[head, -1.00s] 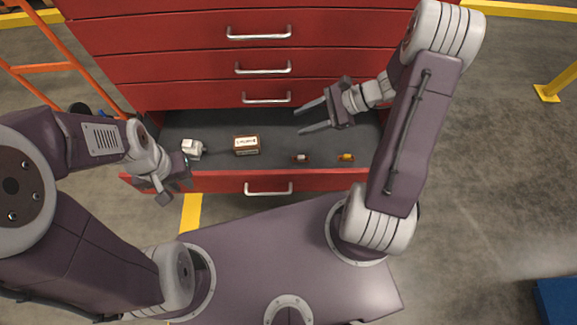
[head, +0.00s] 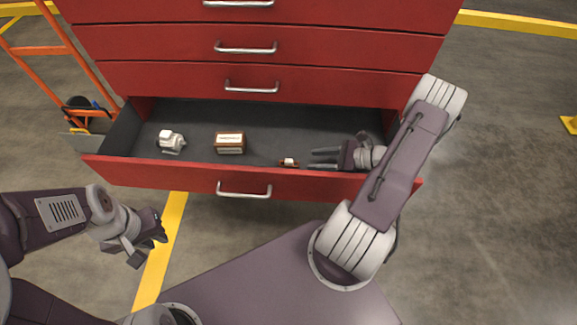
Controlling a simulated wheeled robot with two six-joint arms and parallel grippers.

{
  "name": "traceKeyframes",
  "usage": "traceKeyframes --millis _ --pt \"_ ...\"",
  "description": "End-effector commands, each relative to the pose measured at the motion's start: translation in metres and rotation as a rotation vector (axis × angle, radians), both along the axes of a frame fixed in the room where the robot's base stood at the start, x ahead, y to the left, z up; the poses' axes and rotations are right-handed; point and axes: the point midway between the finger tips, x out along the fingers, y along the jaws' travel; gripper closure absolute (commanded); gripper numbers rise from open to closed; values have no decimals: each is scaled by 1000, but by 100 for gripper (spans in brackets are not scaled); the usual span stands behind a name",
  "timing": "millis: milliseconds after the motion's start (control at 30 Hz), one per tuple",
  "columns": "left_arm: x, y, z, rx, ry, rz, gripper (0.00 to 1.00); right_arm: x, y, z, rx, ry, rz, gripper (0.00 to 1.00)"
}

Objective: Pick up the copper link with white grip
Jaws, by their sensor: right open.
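The small copper link with white grip (head: 289,162) lies in the open bottom drawer, close to its front wall. My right gripper (head: 313,158) is low over the drawer at the right. Its two fingers are apart and point left toward the link, with a small gap between the fingertips and the link. Nothing shows between the fingers. My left gripper (head: 152,241) is outside the drawer at the lower left, over the floor, and its jaws are too unclear to read.
The red drawer (head: 200,178) has a raised front wall and a handle. Inside, a brown box with a white label (head: 229,143) and a white-grey part (head: 171,141) stand to the left. An orange hand truck (head: 48,70) stands left of the cabinet.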

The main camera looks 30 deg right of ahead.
Motion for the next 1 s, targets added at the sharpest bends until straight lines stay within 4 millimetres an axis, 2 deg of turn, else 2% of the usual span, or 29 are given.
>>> traceKeyframes --millis 200,400,567,700,933,967,1000 --pt "0 0 -19 0 0 0 79 19 23 -16 2 0 7 55" --pt "0 0 -22 0 0 0 79 25 28 -19 0 0 4 55" --pt "0 0 -47 0 0 0 79 41 49 -36 -1 0 8 55" --pt "0 0 -52 0 0 0 79 52 61 -40 -1 0 6 55" --pt "0 0 -50 0 0 0 79 54 62 -38 -1 0 4 55" --pt "0 0 -50 0 0 0 79 54 62 -38 -1 0 4 61" --pt "0 0 -50 0 0 0 79 54 62 -38 -1 0 4 72"
